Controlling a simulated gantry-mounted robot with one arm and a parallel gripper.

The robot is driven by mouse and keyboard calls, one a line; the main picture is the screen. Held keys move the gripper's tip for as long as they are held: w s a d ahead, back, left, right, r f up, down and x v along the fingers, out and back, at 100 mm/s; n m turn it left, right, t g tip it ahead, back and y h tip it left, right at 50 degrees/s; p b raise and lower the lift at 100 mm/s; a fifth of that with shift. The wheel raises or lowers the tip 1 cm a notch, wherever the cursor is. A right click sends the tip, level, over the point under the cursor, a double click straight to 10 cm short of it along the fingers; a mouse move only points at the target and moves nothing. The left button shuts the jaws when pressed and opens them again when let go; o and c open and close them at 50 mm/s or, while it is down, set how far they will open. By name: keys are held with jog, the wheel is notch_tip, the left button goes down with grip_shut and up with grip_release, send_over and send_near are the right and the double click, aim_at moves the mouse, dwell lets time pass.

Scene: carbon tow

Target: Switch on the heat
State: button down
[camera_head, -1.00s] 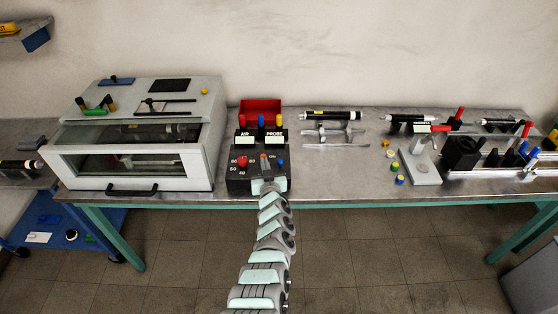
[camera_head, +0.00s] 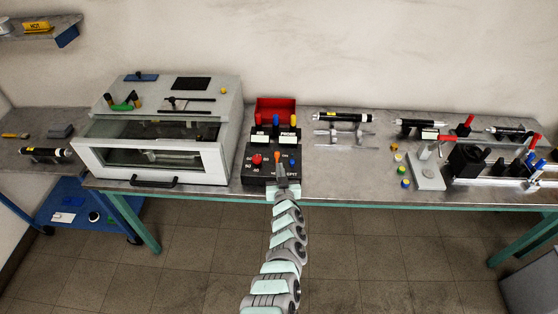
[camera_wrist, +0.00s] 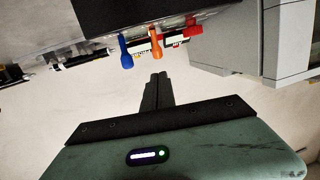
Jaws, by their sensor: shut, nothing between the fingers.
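A dark control box (camera_head: 252,178) stands at the bench's front edge, right of the oven (camera_head: 160,178). Its panel carries a red knob (camera_head: 256,160), an orange lever (camera_head: 278,156) and a blue knob (camera_head: 292,162), with white markings too small to read fully. My gripper (camera_head: 283,183) is at the box's front, below the orange lever. In the wrist view the shut, empty fingers (camera_wrist: 157,90) point toward the orange lever (camera_wrist: 156,43), with a visible gap. The blue knob (camera_wrist: 125,50) is left of it and the red knob (camera_wrist: 192,30) right.
Behind the panel are a red bin (camera_head: 275,104) and upright coloured handles beside the AIR and PROBE labels. A black tube on a stand (camera_head: 343,117) is to the right. A small stand (camera_head: 427,170) and further fixtures occupy the bench's right end.

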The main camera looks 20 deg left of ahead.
jog(key=s+d+r+p, duration=0.3)
jog(key=s, duration=0.3)
jog(key=shift+s+r, duration=0.15)
jog(key=shift+s, duration=0.1)
jog(key=shift+s+a, duration=0.1)
dwell(0.6)
